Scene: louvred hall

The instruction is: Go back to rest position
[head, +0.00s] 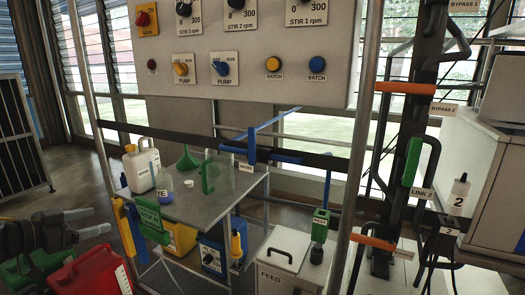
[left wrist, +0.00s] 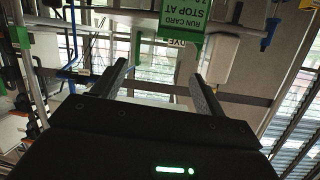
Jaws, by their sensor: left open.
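My left gripper (head: 95,222) is at the lower left of the head view, open, with its two fingers apart and pointing right. In the left wrist view the same gripper (left wrist: 158,74) shows its two fingers spread, with nothing held between them. It is in the air left of the grey table (head: 188,210) and above a red can (head: 92,272). A green card (head: 150,218) hangs at the table's front left corner. It also shows upside down in the left wrist view (left wrist: 190,18), beyond the fingers. My right gripper is in neither view.
The table bears a white jug (head: 142,167), a green funnel (head: 188,159) and a clear beaker (head: 219,176). A control panel (head: 240,40) hangs above. A white feed box (head: 288,262) stands right of the table. Upright pipes (head: 361,130) frame the right. Some floor (head: 55,195) is bare at left.

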